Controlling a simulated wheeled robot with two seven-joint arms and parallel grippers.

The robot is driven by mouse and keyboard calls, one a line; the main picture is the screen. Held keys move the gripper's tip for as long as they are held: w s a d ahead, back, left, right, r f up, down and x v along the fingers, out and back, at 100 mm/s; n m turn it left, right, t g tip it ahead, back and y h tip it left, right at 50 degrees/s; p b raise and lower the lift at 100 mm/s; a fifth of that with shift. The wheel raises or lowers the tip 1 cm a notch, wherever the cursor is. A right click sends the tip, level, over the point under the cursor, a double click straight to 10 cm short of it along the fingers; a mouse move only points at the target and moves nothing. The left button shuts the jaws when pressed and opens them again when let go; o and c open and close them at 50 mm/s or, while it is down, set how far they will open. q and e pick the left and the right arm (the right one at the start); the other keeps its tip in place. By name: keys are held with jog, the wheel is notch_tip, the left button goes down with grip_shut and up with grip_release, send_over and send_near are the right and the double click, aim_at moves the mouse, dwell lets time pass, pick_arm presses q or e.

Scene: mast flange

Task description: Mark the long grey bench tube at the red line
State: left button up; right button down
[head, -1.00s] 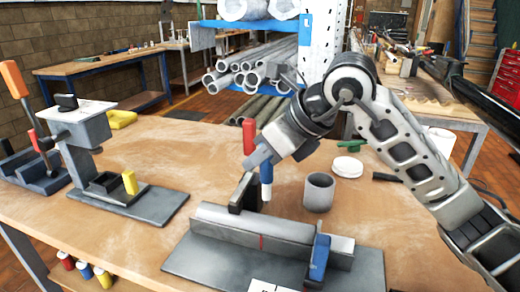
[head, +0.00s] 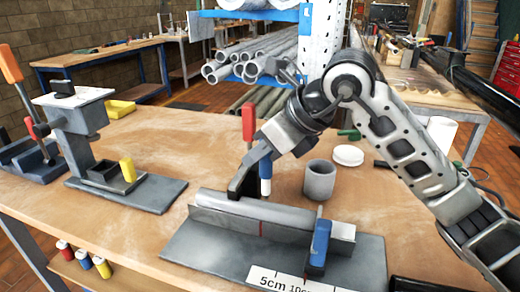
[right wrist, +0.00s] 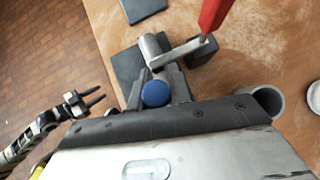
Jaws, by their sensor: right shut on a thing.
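The long grey bench tube (head: 232,206) lies in a dark grey holder on the bench. A thin red line (head: 261,229) shows on the holder's front face below the tube. My right gripper (head: 264,158) is shut on an upright marker with a blue upper part and white lower end (head: 266,186). The marker's tip is just above or behind the tube; contact cannot be told. In the right wrist view, the marker's round blue end (right wrist: 155,93) sits between the fingers. My left gripper (right wrist: 92,97) shows there at the left, open and empty, away from the tube.
A red-handled clamp (head: 248,122) stands behind the tube, close to my right gripper. A blue block (head: 320,242) sits at the holder's right. A grey cup (head: 320,180) and white lid (head: 348,155) stand behind. A grey stand (head: 88,120) is left. A scale plate (head: 285,281) lies in front.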

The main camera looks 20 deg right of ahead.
jog(key=shift+f+b, duration=0.5)
dwell(0.3)
jog(key=shift+f+b, duration=0.4)
dwell(1.3)
jog(key=shift+r, duration=0.1)
jog(key=shift+r+p, duration=1.9)
jog(key=shift+r, duration=0.75)
jog(key=shift+r+p, duration=0.55)
jog(key=shift+r, duration=0.3)
